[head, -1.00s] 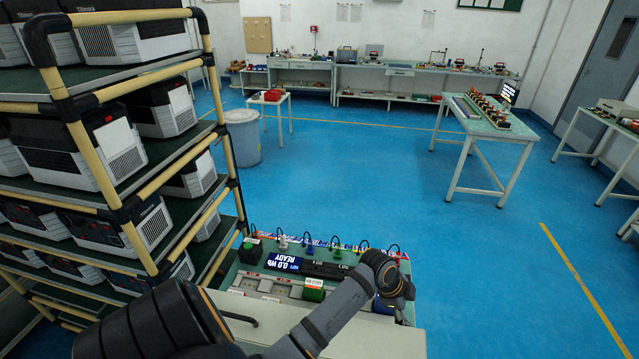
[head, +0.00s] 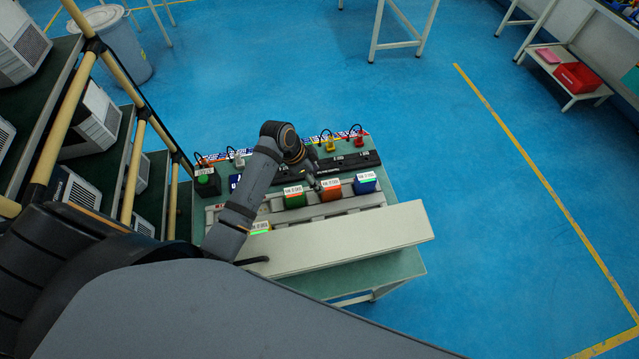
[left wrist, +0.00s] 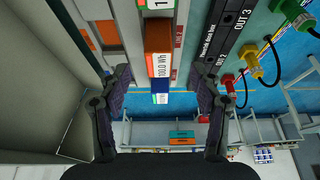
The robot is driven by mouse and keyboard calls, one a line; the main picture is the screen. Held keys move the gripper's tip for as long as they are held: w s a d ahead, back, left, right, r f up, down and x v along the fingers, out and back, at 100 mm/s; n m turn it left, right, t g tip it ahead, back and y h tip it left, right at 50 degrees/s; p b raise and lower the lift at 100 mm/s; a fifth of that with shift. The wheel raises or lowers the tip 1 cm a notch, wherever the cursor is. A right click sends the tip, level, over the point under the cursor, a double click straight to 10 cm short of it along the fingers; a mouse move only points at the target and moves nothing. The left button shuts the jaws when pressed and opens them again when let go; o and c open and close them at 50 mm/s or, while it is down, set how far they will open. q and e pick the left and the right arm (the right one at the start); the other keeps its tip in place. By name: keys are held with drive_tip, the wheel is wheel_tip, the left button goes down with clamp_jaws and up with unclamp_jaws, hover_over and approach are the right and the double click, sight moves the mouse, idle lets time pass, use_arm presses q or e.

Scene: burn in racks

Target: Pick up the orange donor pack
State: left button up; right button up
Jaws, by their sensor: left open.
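The orange pack (head: 331,191) sits in a row on the bench, between a green pack (head: 294,198) and a blue pack (head: 366,184). In the left wrist view the orange pack (left wrist: 158,37) is upper centre, with a white label reading 100.0 Wh. My left gripper (left wrist: 162,80) is open there, its fingers spread to either side of the row, with nothing held. In the head view my left arm reaches over the bench, and its gripper (head: 309,168) is small and partly hidden just behind the packs. My right gripper is not in view.
Black docks (head: 350,162) and coloured plugs line the back. A rack (head: 118,60) stands close on the left. Blue floor is clear to the right.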

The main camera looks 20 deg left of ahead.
sight(326, 186)
use_arm(q)
drive_tip(key=shift+w+d+f+p, duration=0.15)
drive_tip(key=shift+d+f+p, duration=0.15)
drive_tip(key=shift+d+f, duration=0.6)
drive_tip(key=x, duration=0.2)
drive_tip(key=shift+w+f, duration=0.2)
drive_tip(key=shift+f, duration=0.4)
drive_tip(key=shift+w+d+f+p, duration=0.25)
drive_tip(key=shift+d+f+p, duration=0.05)
drive_tip(key=shift+f+p, duration=0.4)
drive_tip(key=x, duration=0.2)
drive_tip(key=shift+w+d+f, duration=0.1)
drive_tip(key=shift+f, duration=0.1)
drive_tip(key=shift+w+d+f, duration=0.15)
drive_tip(key=shift+f, duration=0.35)
drive_tip(key=shift+r, duration=0.1)
clamp_jaws()
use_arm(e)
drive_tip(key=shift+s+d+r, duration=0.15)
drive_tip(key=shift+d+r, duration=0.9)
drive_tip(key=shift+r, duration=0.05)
